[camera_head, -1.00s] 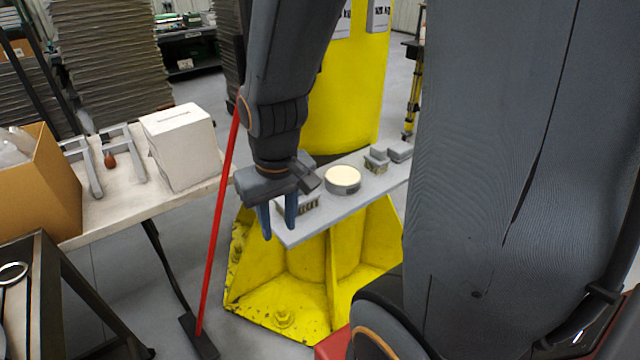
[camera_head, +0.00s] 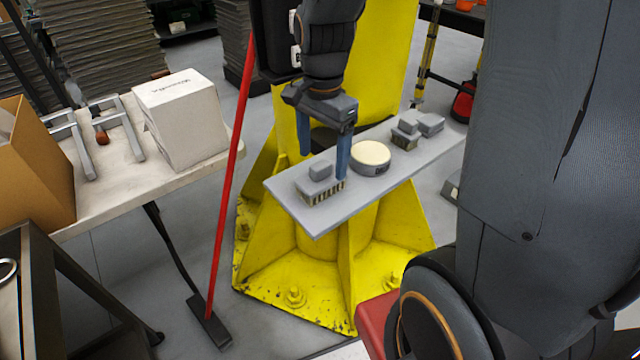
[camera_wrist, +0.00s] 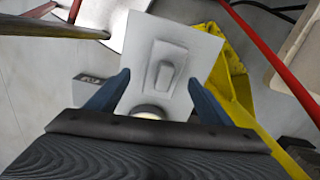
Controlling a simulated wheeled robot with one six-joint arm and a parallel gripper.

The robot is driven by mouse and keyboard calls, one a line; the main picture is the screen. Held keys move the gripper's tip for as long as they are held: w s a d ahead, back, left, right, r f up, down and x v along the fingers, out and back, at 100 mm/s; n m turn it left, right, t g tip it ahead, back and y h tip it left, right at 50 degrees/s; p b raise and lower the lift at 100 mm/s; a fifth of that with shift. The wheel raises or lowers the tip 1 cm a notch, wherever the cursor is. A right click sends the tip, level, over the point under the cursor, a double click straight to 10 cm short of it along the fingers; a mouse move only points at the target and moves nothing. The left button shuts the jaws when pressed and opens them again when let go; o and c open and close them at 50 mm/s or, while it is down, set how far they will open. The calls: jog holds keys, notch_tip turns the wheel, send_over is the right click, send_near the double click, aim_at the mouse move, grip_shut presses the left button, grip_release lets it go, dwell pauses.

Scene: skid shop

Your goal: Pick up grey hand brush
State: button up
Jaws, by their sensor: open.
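A grey hand brush (camera_head: 318,186) with pale bristles and a raised grip block lies at the near left end of a narrow grey shelf (camera_head: 327,217). A similar grey brush (camera_head: 404,138) lies farther right on the shelf. My gripper (camera_head: 323,166) points down, open and empty, with its blue fingers just behind and above the nearer brush; contact cannot be told. In the wrist view the brush (camera_wrist: 164,68) lies on the shelf (camera_wrist: 193,43), between and beyond the two fingertips (camera_wrist: 159,77).
A round tin with a cream top (camera_head: 371,153) stands right beside the nearer brush. The shelf is on a yellow column base (camera_head: 290,270). A red-handled broom (camera_head: 228,165) leans at left, near a table with a white box (camera_head: 182,120).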

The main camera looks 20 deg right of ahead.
aim_at(321, 178)
jog(key=shift+w+f+m, duration=0.2)
jog(key=shift+w+m, duration=0.2)
jog(key=shift+m, duration=0.2)
jog(key=shift+w+f+p, duration=0.1)
jog(key=shift+f+p, duration=0.7)
jog(key=shift+f, duration=3)
jog(key=c, duration=1.3)
jog(key=shift+r, duration=0.1)
